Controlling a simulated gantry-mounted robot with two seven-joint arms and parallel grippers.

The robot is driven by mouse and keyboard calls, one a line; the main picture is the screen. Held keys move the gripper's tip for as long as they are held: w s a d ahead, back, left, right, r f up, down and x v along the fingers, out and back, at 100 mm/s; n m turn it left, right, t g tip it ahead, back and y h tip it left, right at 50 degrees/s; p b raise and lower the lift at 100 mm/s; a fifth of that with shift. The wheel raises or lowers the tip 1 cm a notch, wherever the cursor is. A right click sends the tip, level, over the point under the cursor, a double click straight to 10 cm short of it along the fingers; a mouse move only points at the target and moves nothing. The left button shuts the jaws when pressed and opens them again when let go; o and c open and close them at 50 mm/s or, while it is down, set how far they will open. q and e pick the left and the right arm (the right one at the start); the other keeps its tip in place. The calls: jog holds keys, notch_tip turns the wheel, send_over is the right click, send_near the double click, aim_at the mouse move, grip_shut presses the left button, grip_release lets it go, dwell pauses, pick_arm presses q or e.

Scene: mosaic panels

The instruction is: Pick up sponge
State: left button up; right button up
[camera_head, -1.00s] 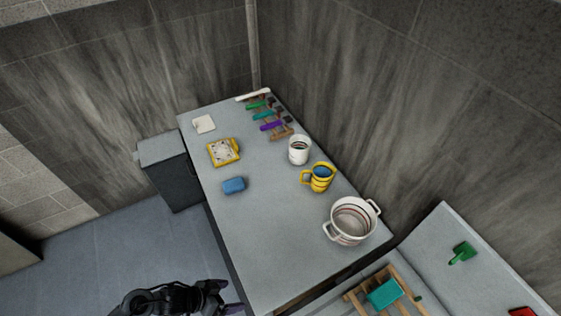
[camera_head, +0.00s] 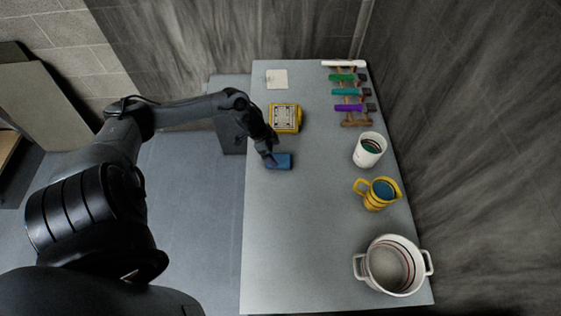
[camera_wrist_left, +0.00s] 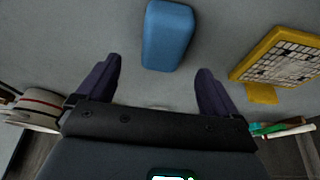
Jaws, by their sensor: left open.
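The blue sponge (camera_head: 283,161) lies on the grey table (camera_head: 310,240), near its left edge in the head view. My left gripper (camera_head: 270,158) is at the sponge's left end there and covers a little of it. In the left wrist view the two dark purple fingers of my left gripper (camera_wrist_left: 157,85) are spread wide with nothing between them. The sponge (camera_wrist_left: 167,36) shows just beyond the fingertips, roughly in line with the gap. My right gripper is not in view.
A yellow-framed mosaic panel (camera_head: 285,118) lies close behind the sponge. A white square piece (camera_head: 277,79) is farther back. A rack with coloured tools (camera_head: 348,92), a white cup (camera_head: 369,150), a yellow mug (camera_head: 376,193) and a white pot (camera_head: 393,266) line the right side. The table's front middle is clear.

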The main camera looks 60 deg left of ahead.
aim_at(280, 158)
pick_arm(q)
jog(key=shift+x, duration=3.65)
jog(key=shift+a+f, duration=0.15)
jog(key=shift+a, duration=0.05)
jog(key=c, duration=1)
jog(key=shift+r, duration=0.6)
jog(key=r, duration=0.3)
jog(key=shift+w+d+r, duration=0.1)
jog(key=shift+d+r, duration=0.25)
jog(key=shift+d, duration=0.05)
jog(key=d+r, duration=0.2)
jog(key=d, duration=0.1)
jog(key=w+d+r, duration=0.1)
jog(key=d+r, duration=0.1)
jog(key=d, duration=0.2)
jog(key=d+r, duration=0.2)
jog(key=d, duration=0.1)
jog(key=shift+w+d+r, duration=0.2)
jog(key=shift+w+d, duration=0.15)
